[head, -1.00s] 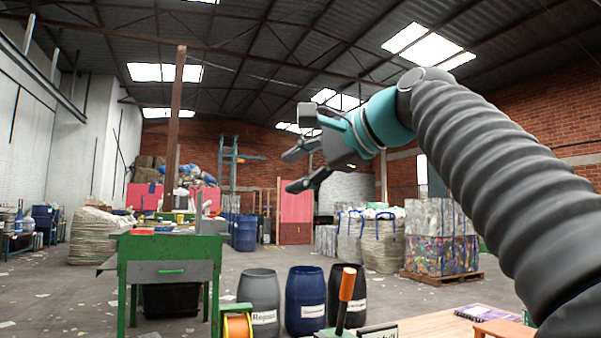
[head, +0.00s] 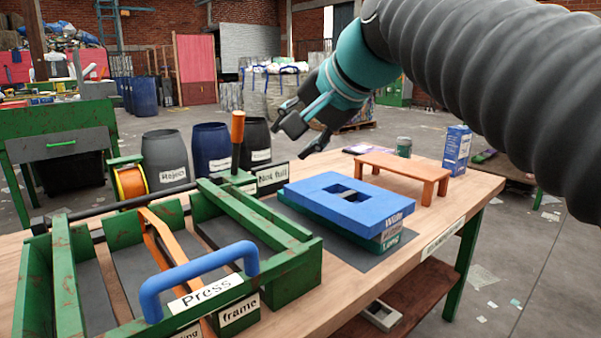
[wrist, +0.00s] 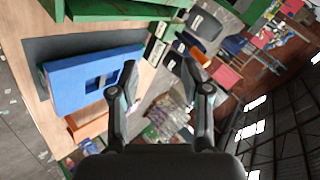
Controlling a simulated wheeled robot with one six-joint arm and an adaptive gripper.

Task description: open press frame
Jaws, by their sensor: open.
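The green press frame (head: 307,262) stands on the wooden workbench at the lower left of the head view. Its blue bar handle (head: 200,268) is at the near side, above labels reading "Press" and "frame". The frame looks lowered over the green bays beneath it, but I cannot tell if it is latched. An orange-handled lever (head: 238,128) stands upright behind it. My gripper (head: 300,138) is open and empty, raised in the air behind the bench's far side and well away from the handle. In the wrist view my gripper (wrist: 165,85) shows both fingers apart with nothing between them.
A blue slotted block (head: 335,200) lies on stacked pieces right of the press; it also shows in the wrist view (wrist: 75,85). A small orange-brown stool (head: 400,168), a can (head: 404,147) and a blue carton (head: 456,150) stand behind. Barrels (head: 165,157) stand beyond the bench.

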